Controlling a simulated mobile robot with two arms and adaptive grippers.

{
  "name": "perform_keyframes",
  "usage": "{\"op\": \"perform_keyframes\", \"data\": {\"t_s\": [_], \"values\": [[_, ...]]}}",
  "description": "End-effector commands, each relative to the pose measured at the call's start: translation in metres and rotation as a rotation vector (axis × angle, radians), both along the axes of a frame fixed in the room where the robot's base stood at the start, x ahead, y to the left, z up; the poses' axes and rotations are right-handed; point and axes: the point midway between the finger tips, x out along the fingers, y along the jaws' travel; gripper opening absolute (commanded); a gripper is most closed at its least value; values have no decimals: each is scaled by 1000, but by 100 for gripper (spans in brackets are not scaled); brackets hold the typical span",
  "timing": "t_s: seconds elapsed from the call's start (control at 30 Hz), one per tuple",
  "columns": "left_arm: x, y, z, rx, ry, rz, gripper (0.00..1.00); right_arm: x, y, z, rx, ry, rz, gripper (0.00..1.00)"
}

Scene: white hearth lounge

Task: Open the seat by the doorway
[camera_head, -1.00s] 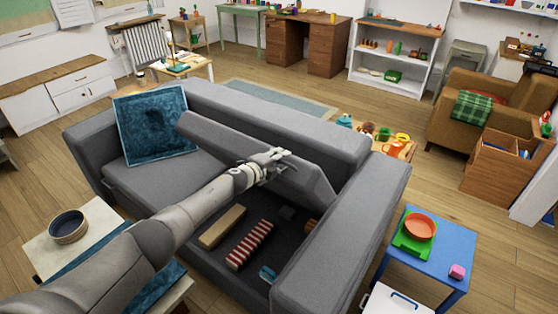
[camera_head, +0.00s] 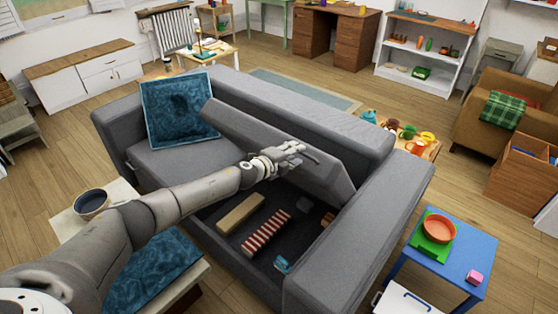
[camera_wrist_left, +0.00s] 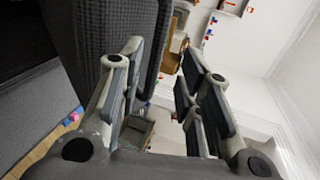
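The grey sofa (camera_head: 360,245) stands in the middle of the head view. Its right seat (camera_head: 250,131) is hinged up at a slant, with the storage space (camera_head: 228,240) under it exposed. In the space lie a tan block (camera_head: 240,213), a red-and-white striped item (camera_head: 267,233) and a small blue item (camera_head: 281,265). My left gripper (camera_head: 296,155) is at the raised seat's front face; contact is unclear. My right gripper is out of view.
A teal cushion (camera_head: 178,108) leans on the sofa's left seat. A blue side table (camera_head: 465,250) with an orange bowl (camera_head: 438,227) stands right of the sofa. A bench with a teal pad (camera_head: 150,272) is in front. Wooden floor shows beyond the sofa.

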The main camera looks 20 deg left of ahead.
Motion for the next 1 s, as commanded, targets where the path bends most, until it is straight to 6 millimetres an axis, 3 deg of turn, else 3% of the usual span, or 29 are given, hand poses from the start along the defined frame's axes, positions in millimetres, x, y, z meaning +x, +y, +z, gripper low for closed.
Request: {"op": "perform_keyframes", "data": {"t_s": [0.6,1.0], "values": [[-61,21,20,-3,0,-1,33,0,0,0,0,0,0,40],[-70,23,23,-3,0,-1,33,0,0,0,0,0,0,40]]}}
